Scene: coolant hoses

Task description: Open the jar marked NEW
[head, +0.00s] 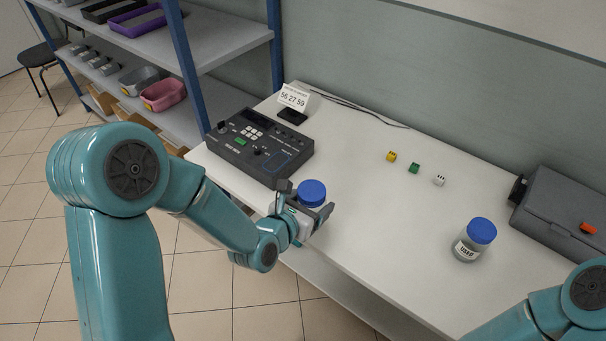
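A jar with a blue lid (312,191) stands at the table's front edge, to the left. My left gripper (307,200) has one finger on either side of it. Its body and any label are mostly hidden by the gripper, and I cannot tell whether the fingers touch it. A second jar (467,249) of clear glass with a blue lid stands upright further right. Its white label seems to read USED. Both lids are on. Part of my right arm shows at the lower right, but its gripper is out of view.
A dark grey device with buttons (259,146) stands behind the left jar, with a small number display (294,97) beyond. Yellow (391,156), green (414,168) and white (439,180) cubes lie mid-table. A dark case (566,212) is at the right. The table between the jars is clear.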

